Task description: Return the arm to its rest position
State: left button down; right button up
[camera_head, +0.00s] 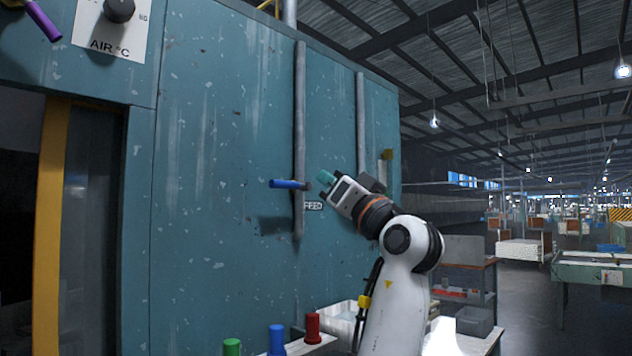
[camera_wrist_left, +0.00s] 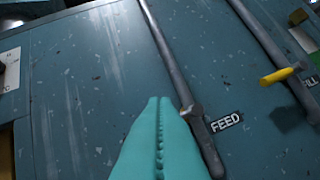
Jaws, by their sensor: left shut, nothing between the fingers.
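My left gripper (camera_head: 325,178) is in the middle of the head view, its teal fingers pointing up and left toward the teal panel. The fingers are closed together and empty, and in the left wrist view they (camera_wrist_left: 159,102) meet along a ridged seam. A blue lever handle (camera_head: 288,184) sticks out to the left from the pipe, just left of the fingertips. I cannot tell whether they touch. The FEED label (camera_head: 313,205) is below the fingers and also shows in the left wrist view (camera_wrist_left: 225,122). My right gripper does not show.
Vertical grey pipes (camera_head: 299,120) run up the teal panel (camera_head: 220,130). A yellow handle (camera_wrist_left: 280,75) sits right of the FEED label. Open factory floor lies to the right.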

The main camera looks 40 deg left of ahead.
pick_arm(q)
jog(key=shift+d+f, duration=0.1)
jog(key=shift+f, duration=0.05)
jog(key=shift+d, duration=0.1)
dwell(0.4)
